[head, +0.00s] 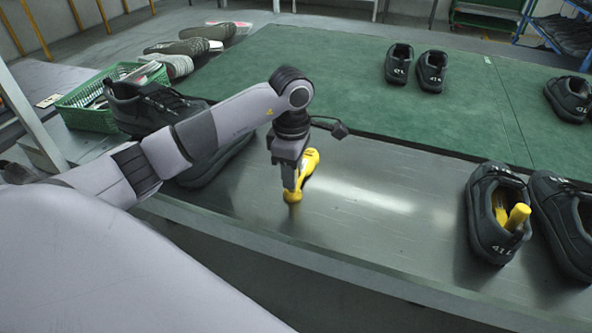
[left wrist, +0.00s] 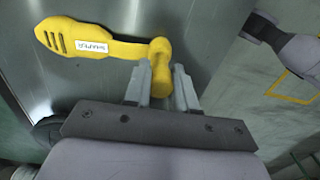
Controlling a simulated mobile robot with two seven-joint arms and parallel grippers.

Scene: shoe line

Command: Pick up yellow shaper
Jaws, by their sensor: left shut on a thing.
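The yellow shaper (head: 309,160) is at the metal table's near left part, partly behind my left gripper in the head view. In the left wrist view the yellow shaper (left wrist: 95,40) shows its slotted flat end, a white label reading SHAPER, and a knobbed end between my fingers. My left gripper (head: 292,192) points down and is shut on the shaper's knobbed end; it also shows in the left wrist view (left wrist: 163,75). I cannot tell whether the shaper touches the table. My right gripper is not in view.
A black shoe (head: 495,215) with another yellow shaper (head: 517,216) inside stands at the right, beside another black shoe (head: 565,222). A large dark shoe (head: 150,105) and a green basket (head: 88,118) are at the left. The metal table's middle (head: 390,200) is clear.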

